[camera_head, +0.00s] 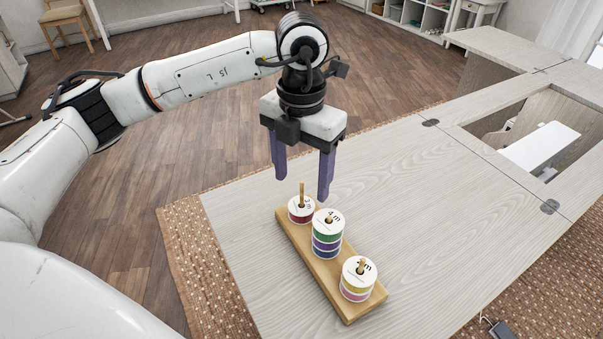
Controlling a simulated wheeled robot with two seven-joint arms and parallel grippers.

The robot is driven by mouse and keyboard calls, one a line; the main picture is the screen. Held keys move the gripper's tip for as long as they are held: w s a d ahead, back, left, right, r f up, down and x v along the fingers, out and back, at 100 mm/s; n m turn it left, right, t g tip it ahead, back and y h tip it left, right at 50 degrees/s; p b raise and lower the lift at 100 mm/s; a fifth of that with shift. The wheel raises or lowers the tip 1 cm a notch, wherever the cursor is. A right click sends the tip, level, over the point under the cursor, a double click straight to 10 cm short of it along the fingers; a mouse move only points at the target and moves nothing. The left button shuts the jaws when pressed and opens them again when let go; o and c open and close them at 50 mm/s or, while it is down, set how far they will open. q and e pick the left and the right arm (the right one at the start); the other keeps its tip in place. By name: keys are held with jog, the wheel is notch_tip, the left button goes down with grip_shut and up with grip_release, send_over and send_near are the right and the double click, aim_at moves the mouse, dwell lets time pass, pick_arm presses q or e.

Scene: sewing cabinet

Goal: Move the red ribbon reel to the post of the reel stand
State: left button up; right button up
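The reel stand (297,249) is a wooden board with three posts, lying on the pale table. The red ribbon reel (297,217) sits around the far-left post, whose tip rises well above it. The middle post carries a stack with green, blue and purple reels (326,240). The near-right post carries a yellow reel with a pink one below (356,284). My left gripper (301,188) points down above the far end of the stand. Its two purple fingers are apart, with nothing between them, above the red reel. My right gripper is not in view.
The table (420,190) is clear to the right of the stand. Farther right is a cut-out with a white sewing machine (540,146), with metal hinges nearby. A woven rug (195,265) lies below the table. A wooden chair (68,22) stands far back.

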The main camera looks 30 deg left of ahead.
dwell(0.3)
pick_arm(q)
notch_tip(320, 180, up, 2)
jog(key=shift+w, duration=0.1)
notch_tip(320, 180, up, 8)
jog(key=shift+r, duration=0.2)
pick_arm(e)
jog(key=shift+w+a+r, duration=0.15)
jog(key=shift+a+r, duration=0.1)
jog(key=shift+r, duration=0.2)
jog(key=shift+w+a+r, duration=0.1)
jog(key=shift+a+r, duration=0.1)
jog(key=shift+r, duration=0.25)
